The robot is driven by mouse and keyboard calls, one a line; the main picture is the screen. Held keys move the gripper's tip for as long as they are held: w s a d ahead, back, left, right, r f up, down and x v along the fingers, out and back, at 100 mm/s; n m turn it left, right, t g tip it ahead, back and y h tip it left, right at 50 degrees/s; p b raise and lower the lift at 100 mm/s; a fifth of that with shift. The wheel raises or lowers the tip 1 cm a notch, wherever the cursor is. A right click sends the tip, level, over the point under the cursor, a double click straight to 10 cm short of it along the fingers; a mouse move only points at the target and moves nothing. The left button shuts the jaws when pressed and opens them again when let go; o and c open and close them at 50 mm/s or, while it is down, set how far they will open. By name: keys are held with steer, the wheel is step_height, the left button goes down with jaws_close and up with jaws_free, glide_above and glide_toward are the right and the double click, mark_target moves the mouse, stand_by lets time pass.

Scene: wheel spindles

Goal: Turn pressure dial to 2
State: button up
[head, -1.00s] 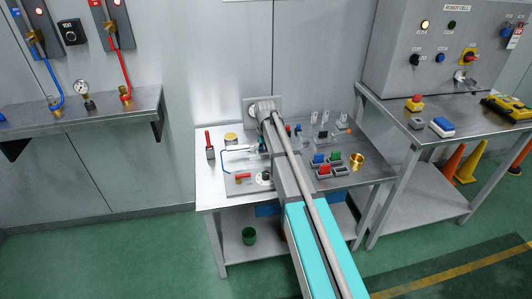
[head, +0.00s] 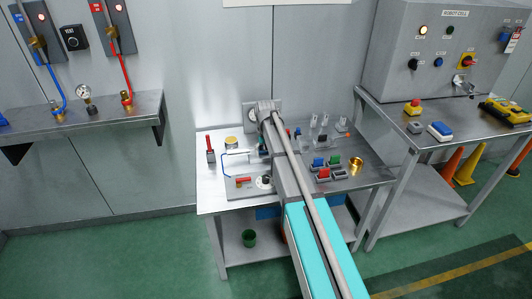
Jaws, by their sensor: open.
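A small round white dial (head: 265,182) with a dark centre sits near the front of a grey panel on the middle table (head: 208,192); its scale marks are too small to read, so its setting cannot be told. My arm (head: 290,178) reaches up the picture over the table and passes close to the right of the dial. My wrist (head: 268,108) shows at the arm's far end, above the back of the table. My gripper's fingers cannot be made out; the arm seems to hide them.
A red-handled part (head: 210,150), a yellow-topped round part (head: 231,142) and a blue hose lie left of my arm. Coloured blocks (head: 325,166) and a brass ring (head: 356,165) stand right of it. A control cabinet (head: 440,60) stands at the right.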

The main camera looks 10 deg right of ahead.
mark_target(265, 177)
steer(key=m, duration=0.5)
steer(key=f+m+b, duration=0.1)
steer(key=m, duration=0.5)
steer(key=w+f+m+b, duration=0.1)
steer(key=m, duration=0.4)
steer(key=shift+w+a+m+t, duration=0.1)
steer(key=shift+m+t, duration=0.2)
steer(key=shift+f, duration=0.1)
step_height(265, 177, down, 14)
steer(key=b, duration=1.3)
steer(key=shift+r+b, duration=0.2)
steer(key=shift+b, duration=0.15)
